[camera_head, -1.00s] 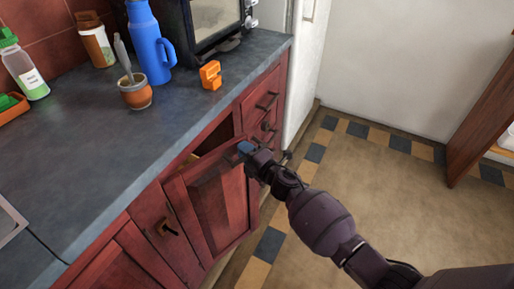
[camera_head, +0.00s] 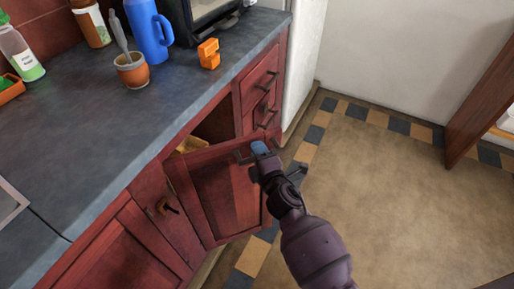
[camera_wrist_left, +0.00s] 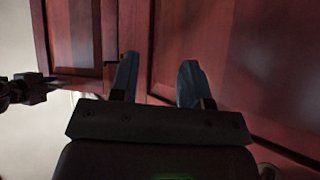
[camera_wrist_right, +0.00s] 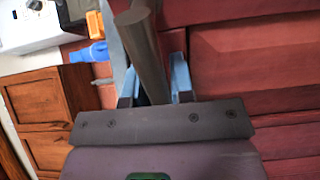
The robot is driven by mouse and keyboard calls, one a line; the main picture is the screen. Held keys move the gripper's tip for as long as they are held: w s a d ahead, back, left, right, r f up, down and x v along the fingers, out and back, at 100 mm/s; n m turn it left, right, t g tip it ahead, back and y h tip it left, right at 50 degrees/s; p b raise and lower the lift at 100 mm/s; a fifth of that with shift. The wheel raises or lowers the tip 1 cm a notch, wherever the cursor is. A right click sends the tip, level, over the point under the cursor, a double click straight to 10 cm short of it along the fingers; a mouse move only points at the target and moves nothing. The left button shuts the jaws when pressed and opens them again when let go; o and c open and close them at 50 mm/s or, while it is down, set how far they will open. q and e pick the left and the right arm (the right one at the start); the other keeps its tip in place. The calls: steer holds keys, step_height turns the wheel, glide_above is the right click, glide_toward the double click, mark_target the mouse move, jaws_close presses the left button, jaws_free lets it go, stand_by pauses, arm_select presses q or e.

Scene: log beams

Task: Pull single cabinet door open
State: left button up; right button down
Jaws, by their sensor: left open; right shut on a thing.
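The red wooden cabinet door (camera_head: 225,195) stands partly open below the counter, with a dark gap above and behind it. My right gripper (camera_head: 259,149) is at the door's upper free edge. In the right wrist view its blue fingers (camera_wrist_right: 152,82) are shut around the grey bar handle (camera_wrist_right: 142,45). My left gripper (camera_wrist_left: 158,82) shows only in the left wrist view, open and empty, with red cabinet fronts (camera_wrist_left: 225,60) beyond its fingers.
The grey counter (camera_head: 110,130) carries a blue jug (camera_head: 149,32), a brown cup (camera_head: 132,72) and an orange object (camera_head: 208,54). Drawers (camera_head: 260,83) sit right of the opening. The beige floor (camera_head: 370,200) at right is clear.

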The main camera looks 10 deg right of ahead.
stand_by(0.3)
steer(key=c, duration=1)
jaws_free()
steer(key=shift+s, duration=0.15)
steer(key=s, duration=0.3)
steer(key=s+d, duration=0.1)
steer(key=s, duration=0.3)
steer(key=s+d, duration=0.1)
steer(key=s, duration=0.2)
steer(key=shift+s, duration=0.2)
